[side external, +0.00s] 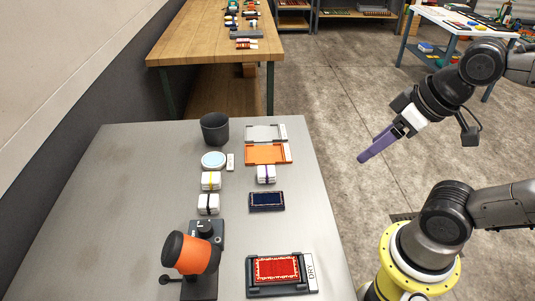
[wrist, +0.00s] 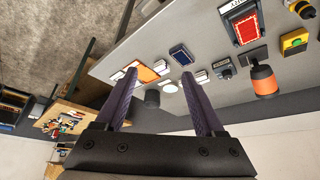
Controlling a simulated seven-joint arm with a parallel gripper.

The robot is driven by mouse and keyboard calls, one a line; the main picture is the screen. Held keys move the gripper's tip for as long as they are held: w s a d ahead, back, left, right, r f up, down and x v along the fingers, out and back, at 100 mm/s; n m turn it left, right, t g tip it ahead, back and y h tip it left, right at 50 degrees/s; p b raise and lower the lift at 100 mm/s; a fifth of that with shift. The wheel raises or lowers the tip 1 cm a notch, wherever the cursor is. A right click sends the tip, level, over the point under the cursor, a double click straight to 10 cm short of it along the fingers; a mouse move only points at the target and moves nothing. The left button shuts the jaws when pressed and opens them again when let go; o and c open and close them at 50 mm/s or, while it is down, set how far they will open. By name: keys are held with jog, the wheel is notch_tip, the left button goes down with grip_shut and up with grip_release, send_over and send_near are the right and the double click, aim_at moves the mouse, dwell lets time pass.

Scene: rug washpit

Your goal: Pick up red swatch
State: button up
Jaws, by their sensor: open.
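The red swatch (side external: 277,269) lies flat in a dark tray (side external: 285,292) marked DRY at the near end of the grey metal table. It has a pale patterned border. In the wrist view the red swatch (wrist: 246,27) is at the upper right, well away from my fingers. My gripper (side external: 362,158) hangs in the air to the right of the table, far from the swatch. In the wrist view my gripper (wrist: 158,80) shows two purple fingers spread apart with nothing between them.
An orange-and-black device (side external: 190,253) stands just left of the red swatch. A blue swatch (side external: 267,199), an orange tray (side external: 267,153), a grey tray (side external: 263,133), white bundles (side external: 209,204) and a dark cup (side external: 215,128) stand farther back. The table's left part is clear.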

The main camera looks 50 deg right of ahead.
jog(key=o, duration=0.5)
jog(key=shift+c, duration=0.2)
jog(key=n+g, duration=0.6)
jog(key=n, duration=0.3)
send_over(269, 268)
notch_tip(269, 268, down, 7)
notch_tip(269, 268, down, 7)
jog(key=shift+d+f, duration=0.1)
jog(key=shift+f, duration=2.85)
